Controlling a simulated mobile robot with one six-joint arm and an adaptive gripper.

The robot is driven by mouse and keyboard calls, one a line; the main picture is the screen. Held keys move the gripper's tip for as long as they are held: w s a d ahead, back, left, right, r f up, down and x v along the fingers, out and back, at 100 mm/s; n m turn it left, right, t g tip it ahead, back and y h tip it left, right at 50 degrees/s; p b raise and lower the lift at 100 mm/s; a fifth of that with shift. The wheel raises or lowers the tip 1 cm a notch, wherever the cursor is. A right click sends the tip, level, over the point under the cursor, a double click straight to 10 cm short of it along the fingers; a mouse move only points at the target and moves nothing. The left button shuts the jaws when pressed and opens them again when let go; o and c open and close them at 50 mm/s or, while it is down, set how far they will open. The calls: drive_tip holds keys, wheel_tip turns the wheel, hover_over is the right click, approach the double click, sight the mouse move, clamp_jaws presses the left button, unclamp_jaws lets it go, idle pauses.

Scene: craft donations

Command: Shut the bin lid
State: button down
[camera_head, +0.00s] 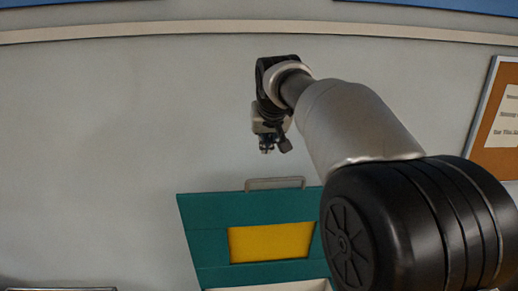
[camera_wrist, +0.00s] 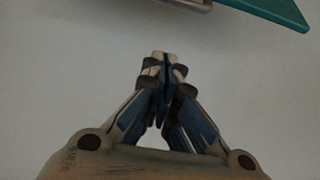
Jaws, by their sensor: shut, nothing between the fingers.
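The bin lid (camera_head: 209,236) is a teal panel with a yellow rectangle in its middle and a pale grey handle (camera_head: 275,183) along its top edge. It stands raised in the head view, its lower right side hidden behind my arm. A pale strip, perhaps the bin's rim (camera_head: 270,286), shows below it at the frame's bottom. My gripper (camera_head: 267,150) is shut and empty, in the picture above the handle and apart from it. In the wrist view the closed fingertips (camera_wrist: 165,58) point toward a plain pale surface. A teal corner of the lid (camera_wrist: 280,10) and part of the handle show at the top right.
A pale wall (camera_head: 110,130) fills the background, with a light rail (camera_head: 150,29) across it. A cork board with papers (camera_head: 495,130) hangs at the right. A grey edge (camera_head: 60,289) shows at the bottom left. The space left of my gripper looks clear.

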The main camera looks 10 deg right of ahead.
sight(264, 191)
drive_tip(key=w+f, duration=0.1)
drive_tip(key=f, duration=0.2)
drive_tip(key=w+f, duration=0.1)
drive_tip(key=f, duration=0.1)
drive_tip(key=w+f, duration=0.1)
drive_tip(key=f, duration=0.2)
drive_tip(key=shift+f, duration=0.55)
drive_tip(key=shift+s, duration=0.2)
